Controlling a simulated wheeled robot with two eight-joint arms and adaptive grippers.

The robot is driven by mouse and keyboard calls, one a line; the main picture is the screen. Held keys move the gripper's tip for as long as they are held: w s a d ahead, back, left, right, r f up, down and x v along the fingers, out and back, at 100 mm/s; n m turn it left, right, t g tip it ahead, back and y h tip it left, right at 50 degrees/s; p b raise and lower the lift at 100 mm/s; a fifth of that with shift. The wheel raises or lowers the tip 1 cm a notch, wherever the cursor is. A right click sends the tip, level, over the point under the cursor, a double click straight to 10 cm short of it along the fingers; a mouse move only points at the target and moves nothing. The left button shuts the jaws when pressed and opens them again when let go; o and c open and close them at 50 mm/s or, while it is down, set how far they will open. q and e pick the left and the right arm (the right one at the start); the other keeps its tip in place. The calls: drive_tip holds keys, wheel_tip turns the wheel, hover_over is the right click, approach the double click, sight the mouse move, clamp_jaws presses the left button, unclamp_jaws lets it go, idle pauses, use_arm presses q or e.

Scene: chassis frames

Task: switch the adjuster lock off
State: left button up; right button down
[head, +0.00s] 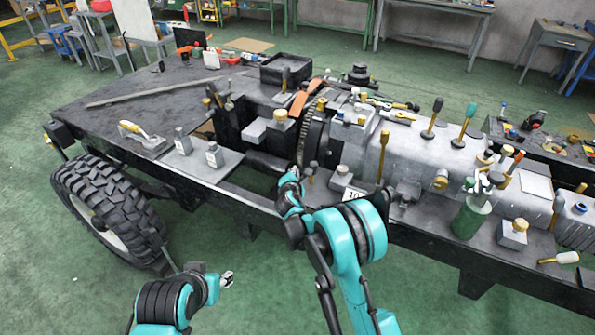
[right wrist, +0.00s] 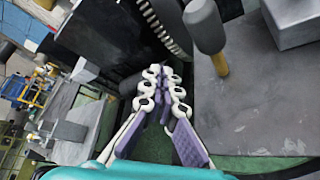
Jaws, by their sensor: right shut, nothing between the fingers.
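My right gripper (head: 290,174) is over the front side of the chassis frame (head: 232,190), close to the large toothed wheel (head: 313,140). In the right wrist view its two fingers (right wrist: 162,80) are together with nothing between them. A lever with a grey cylindrical grip (right wrist: 205,28) and a brownish stem stands upright just right of the fingers, apart from them. A small grey-topped lever (head: 312,168) shows beside the gripper in the head view. No label tells which lever is the adjuster lock. My left gripper (head: 227,279) hangs low, off the frame; its fingers are too small to judge.
Several levers and knobs stand along the gearbox (head: 425,150) at the right. A green can (head: 468,218) holds tools. Two grey blocks with knobs stand on a plate (head: 200,165) left of my right gripper. A big tyre (head: 108,205) is at the left. The front floor is clear.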

use_arm(q)
drive_tip(key=r, duration=0.1)
drive_tip(key=r+p, duration=0.2)
drive_tip(key=shift+s+d, duration=0.15)
drive_tip(key=shift+d, duration=0.1)
use_arm(e)
drive_tip(key=s, duration=0.9)
drive_tip(key=shift+d, duration=0.2)
drive_tip(key=shift+r, duration=0.15)
drive_tip(key=s+d+r+m+g, duration=0.4)
drive_tip(key=s+d+r+m, duration=0.9)
drive_tip(key=s+d+r, duration=0.15)
drive_tip(key=s+d+m+g+y, duration=0.1)
drive_tip(key=s+m, duration=1)
drive_tip(key=s, duration=1.2)
drive_tip(key=shift+s+d+f+g, duration=0.3)
drive_tip(key=shift+d+g, duration=0.4)
drive_tip(key=shift+g, duration=0.3)
